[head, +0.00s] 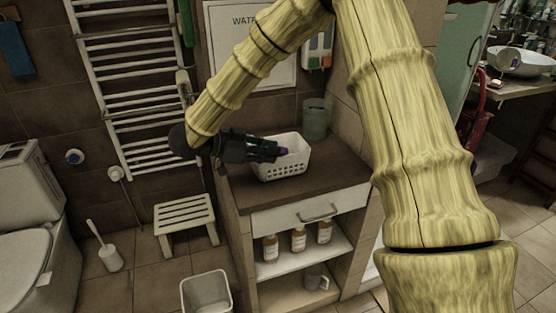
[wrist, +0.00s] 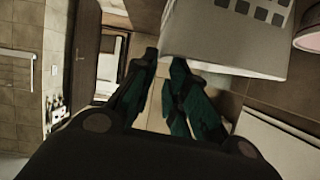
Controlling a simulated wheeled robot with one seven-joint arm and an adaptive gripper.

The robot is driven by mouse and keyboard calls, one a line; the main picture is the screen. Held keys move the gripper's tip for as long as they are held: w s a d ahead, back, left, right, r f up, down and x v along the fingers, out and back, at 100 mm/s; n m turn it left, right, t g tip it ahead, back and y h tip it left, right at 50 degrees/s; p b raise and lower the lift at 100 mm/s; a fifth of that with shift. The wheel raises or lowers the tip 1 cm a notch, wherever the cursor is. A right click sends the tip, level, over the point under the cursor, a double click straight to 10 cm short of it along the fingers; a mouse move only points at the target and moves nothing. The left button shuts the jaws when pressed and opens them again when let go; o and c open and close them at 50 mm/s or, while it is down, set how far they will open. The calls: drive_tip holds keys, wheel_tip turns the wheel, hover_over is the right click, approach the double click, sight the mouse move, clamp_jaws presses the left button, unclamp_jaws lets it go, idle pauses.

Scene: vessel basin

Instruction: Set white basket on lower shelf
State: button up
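The white basket (head: 284,167), with slotted holes in its sides, stands upright on the brown cabinet top. My gripper (head: 278,151) comes in from the left, with its fingertips over the basket's left rim. In the wrist view the basket (wrist: 222,45) fills the upper middle. My dark green fingers (wrist: 166,62) are apart there, with the basket's edge close to the gap between their tips. Whether they touch it is unclear.
A grey-green canister (head: 315,120) stands behind the basket on the cabinet top. A drawer handle (head: 318,215) sticks out above the shelves. A stool (head: 185,214) and a white bin (head: 206,294) stand left of the cabinet. Part of the cabinet's right side is hidden by my arm.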

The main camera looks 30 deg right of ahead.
sight(290, 155)
drive_tip(key=shift+p+x, duration=0.45)
drive_tip(key=shift+x, duration=3.1)
drive_tip(key=shift+s, duration=0.15)
clamp_jaws()
drive_tip(key=shift+r, duration=0.1)
drive_tip(key=shift+a+r, duration=0.1)
drive_tip(key=shift+r, duration=1.35)
drive_tip(key=shift+s+r, duration=0.1)
drive_tip(key=shift+r, duration=0.15)
drive_tip(key=s+d, duration=0.2)
drive_tip(key=s, duration=0.5)
drive_tip(key=s+d+r+b, duration=0.1)
drive_tip(key=s+d, duration=0.1)
drive_tip(key=s, duration=0.6)
drive_tip(key=shift+s+r, duration=0.15)
drive_tip(key=shift+r, duration=0.05)
